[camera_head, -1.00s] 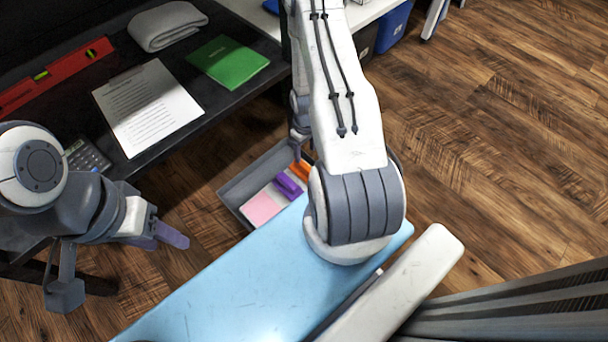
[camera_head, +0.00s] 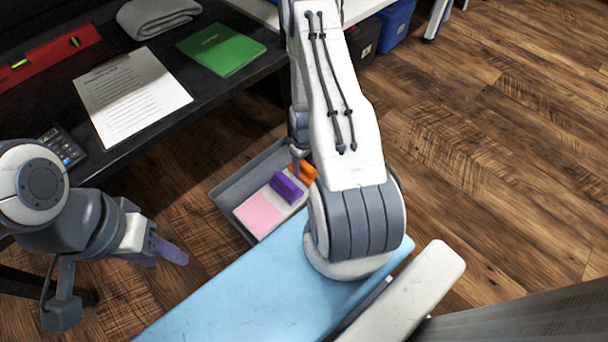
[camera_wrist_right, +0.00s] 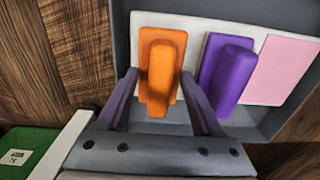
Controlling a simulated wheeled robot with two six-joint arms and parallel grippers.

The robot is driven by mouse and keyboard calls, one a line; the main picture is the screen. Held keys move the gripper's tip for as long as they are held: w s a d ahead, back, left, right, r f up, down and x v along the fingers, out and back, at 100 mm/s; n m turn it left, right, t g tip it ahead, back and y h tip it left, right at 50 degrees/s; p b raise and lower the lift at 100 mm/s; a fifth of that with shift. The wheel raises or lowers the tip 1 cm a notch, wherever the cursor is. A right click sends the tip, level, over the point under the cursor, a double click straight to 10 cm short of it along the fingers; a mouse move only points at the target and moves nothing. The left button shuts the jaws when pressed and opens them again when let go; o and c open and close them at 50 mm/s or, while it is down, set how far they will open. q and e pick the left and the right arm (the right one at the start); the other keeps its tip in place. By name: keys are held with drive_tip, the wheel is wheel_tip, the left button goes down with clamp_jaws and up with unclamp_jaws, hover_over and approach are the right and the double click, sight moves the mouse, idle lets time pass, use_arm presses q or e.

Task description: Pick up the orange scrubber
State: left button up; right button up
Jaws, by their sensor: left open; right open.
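The orange scrubber (camera_wrist_right: 162,70) lies in a grey tray (camera_wrist_right: 215,20), on a pale board, beside a purple scrubber (camera_wrist_right: 232,75). In the head view the orange scrubber (camera_head: 303,171) shows at the tray's far right, partly covered by my right arm. My right gripper (camera_wrist_right: 160,75) is open, its fingers on either side of the orange scrubber in the wrist view. I cannot tell whether they touch it. In the head view this gripper is mostly hidden behind its arm. My left gripper (camera_head: 168,250) is away to the left, empty.
A pink pad (camera_head: 258,213) lies beside the purple scrubber. A dark table (camera_head: 215,100) holds a paper sheet, green booklet, calculator, red level and folded towel. A light blue surface (camera_head: 240,300) is close in front of the tray.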

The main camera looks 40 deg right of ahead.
sight(304, 163)
drive_tip(key=shift+r, duration=0.1)
clamp_jaws()
drive_tip(key=shift+r, duration=0.1)
drive_tip(key=shift+r+p, duration=0.55)
drive_tip(key=shift+p, duration=0.25)
wheel_tip(304, 163, up, 3)
drive_tip(key=p, duration=0.3)
drive_tip(key=shift+r, duration=0.15)
drive_tip(key=s+d+r+p, duration=0.5)
drive_tip(key=s+d+r, duration=0.1)
drive_tip(key=s+d, duration=0.1)
drive_tip(key=shift+s+d+r, duration=0.15)
drive_tip(key=shift+s+d, duration=0.25)
drive_tip(key=shift+d, duration=0.5)
